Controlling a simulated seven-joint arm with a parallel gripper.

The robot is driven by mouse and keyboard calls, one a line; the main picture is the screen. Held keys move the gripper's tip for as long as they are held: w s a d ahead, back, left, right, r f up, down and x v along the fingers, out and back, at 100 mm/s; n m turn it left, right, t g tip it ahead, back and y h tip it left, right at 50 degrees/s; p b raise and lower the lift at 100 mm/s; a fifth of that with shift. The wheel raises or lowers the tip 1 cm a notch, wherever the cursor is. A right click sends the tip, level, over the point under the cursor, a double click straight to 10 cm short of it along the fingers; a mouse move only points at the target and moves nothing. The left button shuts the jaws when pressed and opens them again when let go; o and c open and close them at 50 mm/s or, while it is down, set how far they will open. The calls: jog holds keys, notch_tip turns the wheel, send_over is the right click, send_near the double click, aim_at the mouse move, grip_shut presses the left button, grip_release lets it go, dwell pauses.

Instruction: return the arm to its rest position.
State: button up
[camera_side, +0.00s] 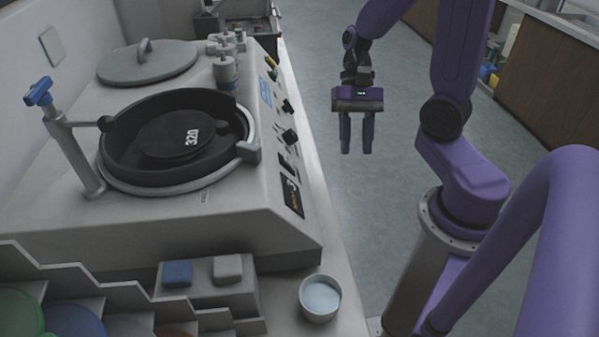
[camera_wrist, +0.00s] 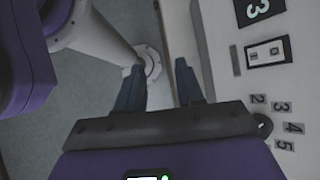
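My purple arm hangs over the open floor to the right of the bench in the side view. My gripper (camera_side: 358,140) points straight down, with its two dark blue-grey fingers apart and nothing between them. In the wrist view my gripper (camera_wrist: 160,85) also shows both fingers spread and empty. It is apart from the machine and the bench, and touches nothing that I can see.
A grinding machine (camera_side: 235,215) with a black disc marked 320 (camera_side: 178,135) fills the bench at left. The floor (camera_side: 350,200) below my gripper is clear.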

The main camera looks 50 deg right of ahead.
jog(key=s+a+r+n+t+h, duration=0.1)
jog(key=s+a+n+t+h, duration=0.1)
jog(key=n, duration=0.9)
jog(key=s+a+r+n+t+h, duration=0.1)
jog(key=s+n, duration=0.4)
jog(key=n, duration=0.5)
jog(key=shift+s+a+r+n+t+h, duration=0.35)
jog(key=shift+a+t+h, duration=0.35)
jog(key=shift+a+h, duration=0.55)
jog(key=shift+w, duration=0.1)
